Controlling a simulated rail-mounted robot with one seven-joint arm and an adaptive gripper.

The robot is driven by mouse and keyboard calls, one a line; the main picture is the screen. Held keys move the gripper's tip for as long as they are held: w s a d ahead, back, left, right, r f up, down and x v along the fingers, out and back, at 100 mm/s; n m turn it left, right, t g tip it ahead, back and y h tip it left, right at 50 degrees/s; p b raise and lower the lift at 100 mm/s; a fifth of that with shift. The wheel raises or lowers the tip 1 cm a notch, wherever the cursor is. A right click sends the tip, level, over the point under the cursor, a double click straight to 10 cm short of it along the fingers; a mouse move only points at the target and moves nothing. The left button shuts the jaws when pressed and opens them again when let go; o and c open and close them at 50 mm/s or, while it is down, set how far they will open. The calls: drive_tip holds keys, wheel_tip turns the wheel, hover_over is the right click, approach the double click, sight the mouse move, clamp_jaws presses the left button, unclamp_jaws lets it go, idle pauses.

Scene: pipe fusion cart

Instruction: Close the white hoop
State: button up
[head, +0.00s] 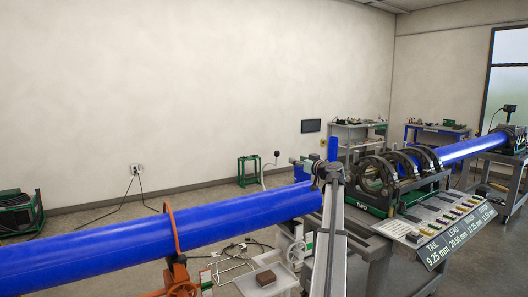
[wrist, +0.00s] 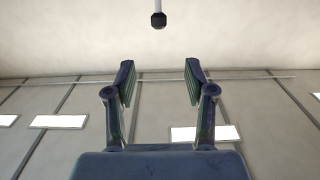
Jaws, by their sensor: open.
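I cannot make out a white hoop for certain in either view. In the head view an orange hoop (head: 171,232) stands around the long blue pipe (head: 90,246) at the left. Several dark ring clamps, one of them the near clamp (head: 377,178), stand on the fusion cart at the right. My gripper (wrist: 159,82) shows in the wrist view with its two fingers wide apart and nothing between them. I cannot pick the gripper out in the head view.
A tilted sign board (head: 440,248) and a tray of small parts (head: 412,228) are at the right. A second blue pipe (head: 470,147) runs to the far right. Open floor lies behind the left pipe.

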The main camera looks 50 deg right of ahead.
sight(279, 153)
drive_tip(key=p+x, duration=0.4)
drive_tip(key=x, duration=1.1)
drive_tip(key=shift+w+d+p, duration=0.25)
drive_tip(key=shift+d+p, duration=0.05)
drive_tip(key=shift+w+d+f, duration=0.15)
drive_tip(key=shift+w, duration=0.5)
clamp_jaws()
